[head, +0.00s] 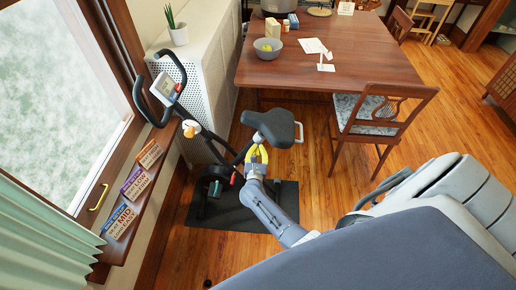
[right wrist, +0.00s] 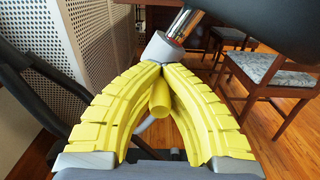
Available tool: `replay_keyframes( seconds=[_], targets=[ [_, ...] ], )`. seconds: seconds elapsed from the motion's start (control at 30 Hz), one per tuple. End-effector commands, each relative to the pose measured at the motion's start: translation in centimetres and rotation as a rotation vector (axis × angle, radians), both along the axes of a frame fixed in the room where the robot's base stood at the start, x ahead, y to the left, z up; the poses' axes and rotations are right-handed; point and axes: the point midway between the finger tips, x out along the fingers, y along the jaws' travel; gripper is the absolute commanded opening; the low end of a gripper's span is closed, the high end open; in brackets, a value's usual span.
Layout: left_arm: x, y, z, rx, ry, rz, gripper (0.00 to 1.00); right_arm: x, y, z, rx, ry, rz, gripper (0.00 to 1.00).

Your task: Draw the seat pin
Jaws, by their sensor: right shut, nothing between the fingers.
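The exercise bike's black seat (head: 273,127) stands over the dark mat. In the right wrist view the seat (right wrist: 265,25) is at top right, on a shiny post (right wrist: 180,25) that enters a grey collar (right wrist: 159,48). My right gripper (head: 257,152) is under the seat by the post. Its yellow fingers (right wrist: 160,68) are shut tip to tip, empty, just in front of the collar; I cannot tell if they touch it. A yellow cylinder (right wrist: 159,97) shows between the finger arches, below the tips; it may be the seat pin, not gripped. My left gripper is not in view.
The bike's handlebar and display (head: 165,87) are at left. Cards (head: 137,183) stand on the windowsill beside it. A wooden table (head: 335,55) and a chair (head: 375,115) are behind and right of the seat.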

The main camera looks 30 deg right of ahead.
Motion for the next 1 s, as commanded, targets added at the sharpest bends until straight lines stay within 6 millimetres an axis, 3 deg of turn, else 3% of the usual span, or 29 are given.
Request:
replay_keyframes(
  seconds=[0.07,0.4,0.73,1.0],
  targets=[
    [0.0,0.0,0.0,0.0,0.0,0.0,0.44,-0.3,0.3,-0.4,0.003,0.005,0.001,0.02],
    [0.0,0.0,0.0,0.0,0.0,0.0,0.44,-0.2,0.2,-0.2,0.001,0.003,0.001,0.4],
    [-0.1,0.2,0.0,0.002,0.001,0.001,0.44,-0.5,0.4,-0.2,0.002,0.002,0.001,0.4],
    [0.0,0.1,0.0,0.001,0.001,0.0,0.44,-3.6,2.7,-0.3,0.003,0.003,0.002,0.4]
  ],
)
